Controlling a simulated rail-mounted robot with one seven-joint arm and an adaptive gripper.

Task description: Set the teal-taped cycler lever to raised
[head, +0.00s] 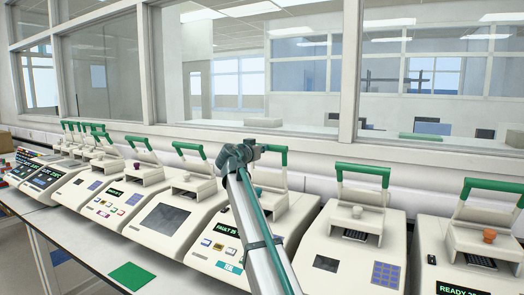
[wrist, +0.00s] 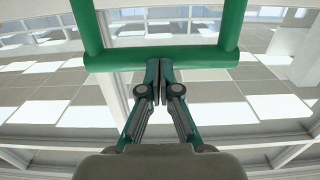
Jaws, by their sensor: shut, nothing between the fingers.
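The cycler (head: 215,255) behind my arm has a FAULT display and a small teal patch (head: 230,267) low on its front. Its green lever handle (head: 275,149) stands up above the lid, and my arm hides part of the machine. My gripper (head: 257,150) is at the left end of this handle. In the wrist view, the green handle bar (wrist: 205,58) crosses above the fingers and its two side arms run upward. My gripper (wrist: 158,66) is shut and empty, with its fingertips at the bar's middle. I cannot tell whether they touch it.
More cyclers with green handles stand in a row on both sides, including a right neighbour (head: 355,240) and a far-right one (head: 470,240). Their raised handles stand close by. A green square (head: 131,275) lies on the bench front. A windowed wall (head: 270,60) rises behind.

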